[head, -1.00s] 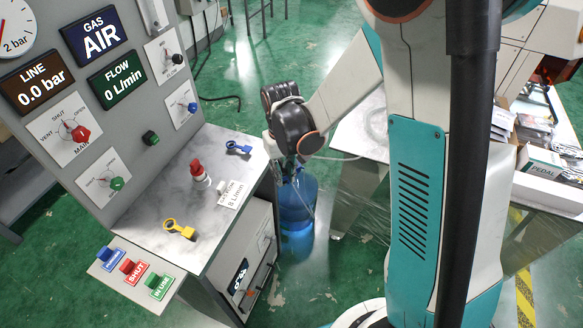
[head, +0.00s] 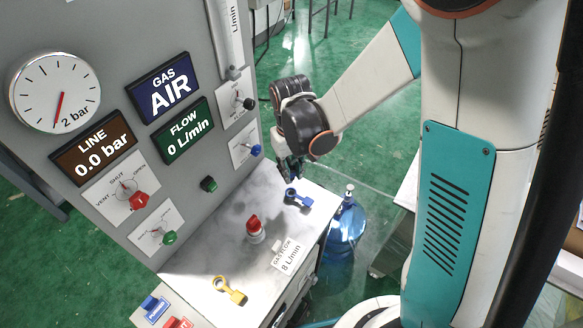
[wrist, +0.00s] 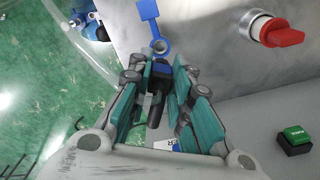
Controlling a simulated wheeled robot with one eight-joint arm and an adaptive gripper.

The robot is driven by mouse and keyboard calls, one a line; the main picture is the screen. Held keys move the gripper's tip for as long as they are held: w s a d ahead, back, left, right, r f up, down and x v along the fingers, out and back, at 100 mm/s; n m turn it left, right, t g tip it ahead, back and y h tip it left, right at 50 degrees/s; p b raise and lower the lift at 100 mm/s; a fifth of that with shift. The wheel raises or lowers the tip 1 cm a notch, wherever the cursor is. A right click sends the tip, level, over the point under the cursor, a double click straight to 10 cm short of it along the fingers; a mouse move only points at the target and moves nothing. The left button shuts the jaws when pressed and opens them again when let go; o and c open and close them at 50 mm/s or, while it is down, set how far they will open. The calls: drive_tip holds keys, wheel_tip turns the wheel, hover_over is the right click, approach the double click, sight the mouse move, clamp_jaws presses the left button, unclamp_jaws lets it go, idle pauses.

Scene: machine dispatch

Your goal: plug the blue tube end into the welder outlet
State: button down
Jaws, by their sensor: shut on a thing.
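My gripper (head: 290,170) is over the back right corner of the grey bench top, close to the machine's front panel. In the wrist view its teal fingers (wrist: 160,95) are shut on a dark tube end (wrist: 157,88) with a blue part at its tip. A blue tag with a ring (wrist: 151,18) lies on the bench just beyond the tip, and it also shows in the head view (head: 298,198). A clear tube trails from the gripper. A partly covered label reading "ER" (wrist: 178,145) shows behind the fingers. I cannot make out the welder outlet itself.
A red knob (head: 254,230) and a yellow tag (head: 229,290) are on the bench. A green button (head: 208,184) and a blue-knobbed valve (head: 254,150) are on the panel. A blue water bottle (head: 343,235) stands on the floor beside the bench.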

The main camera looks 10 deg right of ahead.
drive_tip(key=shift+f+b, duration=0.1)
drive_tip(key=shift+b, duration=0.2)
drive_tip(key=shift+f+b, duration=2.05)
drive_tip(key=shift+f, duration=0.25)
drive_tip(key=shift+s+f+b, duration=0.15)
drive_tip(key=shift+f+b, duration=1)
drive_tip(key=shift+b, duration=0.25)
idle(0.4)
drive_tip(key=c, duration=1)
unclamp_jaws()
drive_tip(key=shift+r, duration=0.1)
drive_tip(key=shift+r+p, duration=2.1)
drive_tip(key=shift+r, duration=0.8)
